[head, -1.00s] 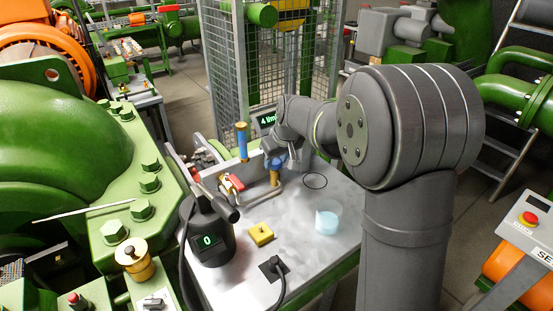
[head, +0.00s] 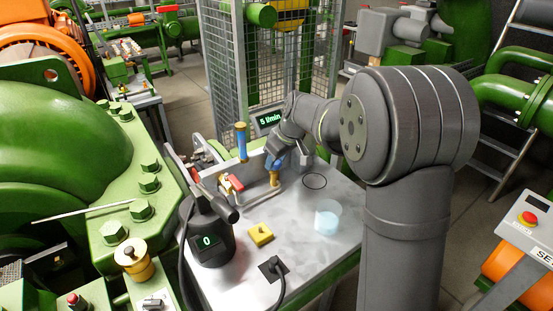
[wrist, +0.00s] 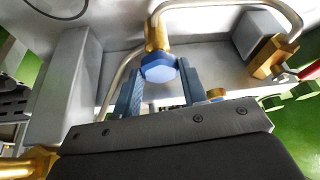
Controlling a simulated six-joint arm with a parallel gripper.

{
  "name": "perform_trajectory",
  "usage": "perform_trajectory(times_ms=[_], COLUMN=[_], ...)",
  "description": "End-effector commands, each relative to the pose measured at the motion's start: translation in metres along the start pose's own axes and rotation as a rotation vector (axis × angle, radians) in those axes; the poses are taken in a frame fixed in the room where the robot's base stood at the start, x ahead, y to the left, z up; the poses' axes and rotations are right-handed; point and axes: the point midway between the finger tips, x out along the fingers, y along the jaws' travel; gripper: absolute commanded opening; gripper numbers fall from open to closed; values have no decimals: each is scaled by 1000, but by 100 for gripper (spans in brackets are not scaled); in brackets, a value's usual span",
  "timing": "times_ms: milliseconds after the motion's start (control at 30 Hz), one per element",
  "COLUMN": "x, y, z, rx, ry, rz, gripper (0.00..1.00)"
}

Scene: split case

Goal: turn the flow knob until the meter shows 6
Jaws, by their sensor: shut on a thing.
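The blue flow knob (wrist: 158,68) sits on a brass valve body in the wrist view. My gripper (wrist: 159,84) has its two blue-grey fingers on either side of the knob and is shut on it. In the head view the knob (head: 273,161) is partly hidden by my gripper (head: 279,156). The meter (head: 269,120), a dark display with green characters behind my wrist, reads 5 l/min.
A red-handled valve (head: 231,183) and an upright blue-and-gold cylinder (head: 241,141) stand left of the knob. A black device (head: 210,240) shows 0. A yellow block (head: 261,234) and a translucent cup (head: 327,217) are on the metal bench (head: 300,245).

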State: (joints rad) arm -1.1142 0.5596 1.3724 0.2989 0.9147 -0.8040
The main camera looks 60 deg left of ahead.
Motion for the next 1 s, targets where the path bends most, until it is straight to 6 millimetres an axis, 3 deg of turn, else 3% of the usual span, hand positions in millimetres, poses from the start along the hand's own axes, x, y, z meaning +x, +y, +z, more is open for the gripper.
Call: perform_trajectory(times_ms=[67,100,200,467,633,1000], x=[0,0,0,0,-13,-98], y=[0,0,0,0,0,0], z=[0,0,0,0,-1,0], rx=[1,1,1,1,1,1], ry=[1,1,1,1,3,4], rz=[0,0,0,1,3,4], gripper=[16,42,60,60,60,60])
